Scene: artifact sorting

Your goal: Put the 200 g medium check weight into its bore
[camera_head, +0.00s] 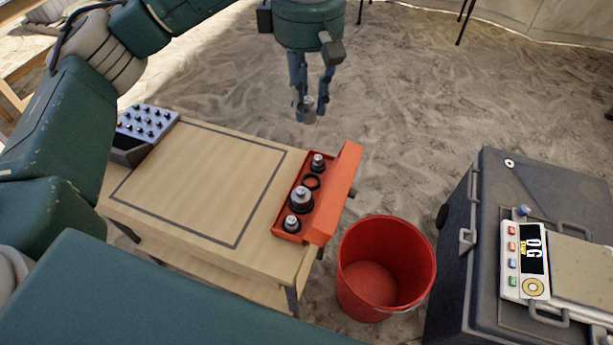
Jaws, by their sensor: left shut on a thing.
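My left gripper (310,111) hangs at the top centre, pointing down, with its fingers shut on a small silver weight (310,103). The fingers partly hide this weight, and no marking on it can be read. It is held in the air, behind and apart from the orange weight box (320,228). The open box lies along the right edge of the wooden table. An empty dark-ringed bore (311,182) shows between the rear weight (318,161) and the large middle weight (301,198). Another weight (292,223) sits at the front end. My right gripper is out of view.
A red bucket (352,283) stands on the sand right of the table (205,180). A dark case (487,190) bearing a scale (524,260) stands at the right. A button panel (146,122) sits at the table's rear left. The framed tabletop is clear.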

